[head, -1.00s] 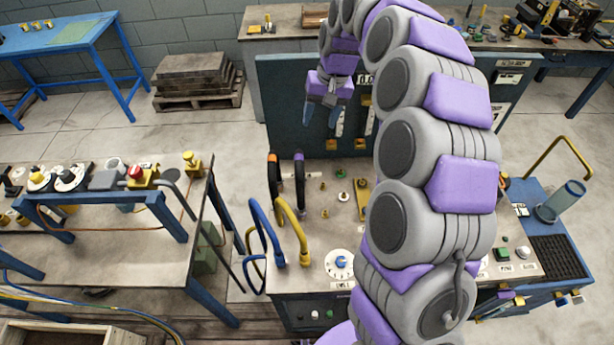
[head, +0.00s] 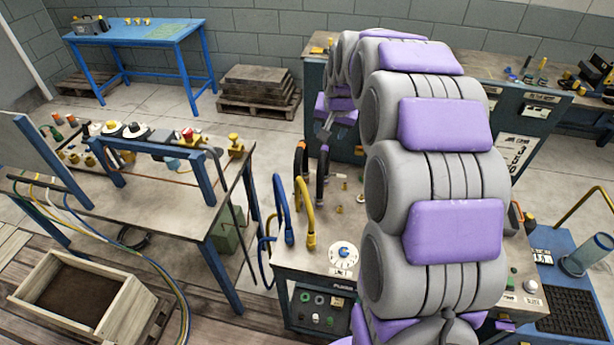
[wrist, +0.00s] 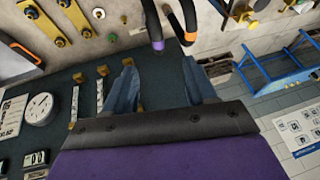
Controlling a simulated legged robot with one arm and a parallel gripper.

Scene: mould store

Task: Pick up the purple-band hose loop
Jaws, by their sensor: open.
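The purple-band hose loop (head: 322,178) is a black hose standing up from the workbench, with a purple band at its top. It also shows at the top of the wrist view (wrist: 151,18), its band beyond the gap between the fingers. An orange-band black hose loop (head: 301,163) stands just left of it in the head view and shows on its right in the wrist view (wrist: 187,18). My gripper (head: 325,128) is open and empty, just above the purple band in the head picture. The wrist view shows both blue fingers apart (wrist: 160,86), not touching the loop.
Blue (head: 281,208) and yellow (head: 307,210) hose loops stand at the bench's left front, near a white dial (head: 344,256). A table with valves and a blue frame (head: 165,146) is on the left. A wooden crate (head: 137,286) lies front left.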

